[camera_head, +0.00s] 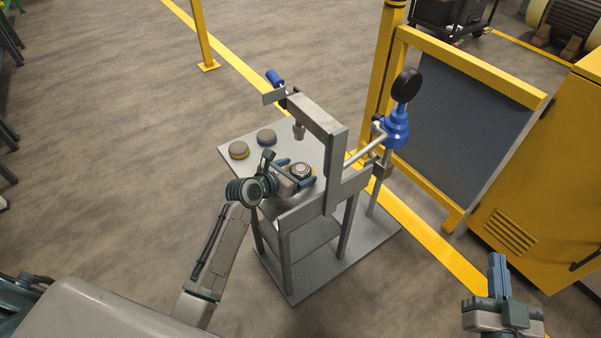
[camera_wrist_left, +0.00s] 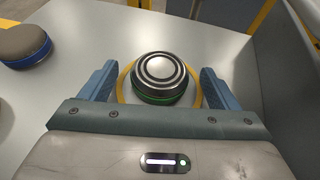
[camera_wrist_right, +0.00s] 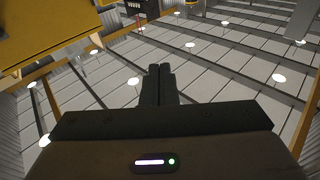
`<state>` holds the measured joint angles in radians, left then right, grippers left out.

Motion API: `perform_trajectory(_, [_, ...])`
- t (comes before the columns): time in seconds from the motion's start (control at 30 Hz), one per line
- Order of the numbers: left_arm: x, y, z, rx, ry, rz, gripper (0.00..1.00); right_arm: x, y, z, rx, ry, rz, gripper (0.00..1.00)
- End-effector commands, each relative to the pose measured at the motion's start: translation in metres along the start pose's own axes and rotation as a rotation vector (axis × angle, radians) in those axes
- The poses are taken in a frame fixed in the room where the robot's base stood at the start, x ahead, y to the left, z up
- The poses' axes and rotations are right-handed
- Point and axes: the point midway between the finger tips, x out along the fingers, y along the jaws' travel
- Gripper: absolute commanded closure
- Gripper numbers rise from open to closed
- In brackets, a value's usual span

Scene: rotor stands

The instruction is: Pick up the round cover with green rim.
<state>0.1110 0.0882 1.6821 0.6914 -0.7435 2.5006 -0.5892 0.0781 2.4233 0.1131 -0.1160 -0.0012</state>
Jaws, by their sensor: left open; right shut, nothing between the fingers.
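The round cover with green rim (camera_wrist_left: 159,78) sits on the grey table inside a yellow ring mark, its ridged metal top facing up. In the head view the cover (camera_head: 300,170) is at the right part of the tabletop, beside the press frame. My left gripper (camera_wrist_left: 158,84) is open, with one blue finger on each side of the cover and visible gaps to it. In the head view my left gripper (camera_head: 293,172) partly hides the cover's surroundings. My right gripper (camera_wrist_right: 160,72) is shut and empty, away from the table; it also shows in the head view (camera_head: 497,262).
A cover with blue rim (camera_wrist_left: 24,46) and a yellow-rimmed one (camera_head: 239,150) sit on the table (camera_head: 228,138). A grey press frame (camera_head: 325,125) rises close to my left gripper. A blue-collared lever (camera_head: 396,128) and a yellow cabinet (camera_head: 545,190) stand to the right.

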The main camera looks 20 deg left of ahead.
Motion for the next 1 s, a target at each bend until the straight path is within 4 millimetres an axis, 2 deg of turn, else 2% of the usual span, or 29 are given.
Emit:
perform_trajectory(0.1, [0.0045, -0.0004, -0.0007, -0.001, 0.001, 0.000, 0.17, 0.0019, 0.0002, -0.0075, -0.006, 0.043, -0.001, 1.00])
perform_trajectory(0.33, [0.0048, -0.0003, -0.0002, -0.001, 0.001, 0.000, 0.17, 0.0021, 0.0002, -0.0091, -0.007, 0.049, -0.001, 1.00])
perform_trajectory(0.37, [0.0048, -0.0003, -0.0002, -0.001, 0.001, 0.000, 0.19, 0.0021, 0.0002, -0.0091, -0.007, 0.049, -0.001, 1.00])
perform_trajectory(0.6, [0.0046, -0.0002, -0.0003, -0.001, 0.001, 0.000, 0.66, 0.0020, 0.0002, -0.0088, -0.006, 0.048, -0.001, 1.00])
perform_trajectory(0.67, [0.0045, -0.0001, 0.0003, 0.000, 0.000, 0.000, 0.73, 0.0020, 0.0002, -0.0087, -0.006, 0.048, -0.001, 1.00])
perform_trajectory(1.0, [0.0033, -0.0001, 0.0033, 0.000, -0.001, 0.000, 0.73, 0.0022, 0.0001, -0.0071, -0.003, 0.033, -0.001, 1.00])
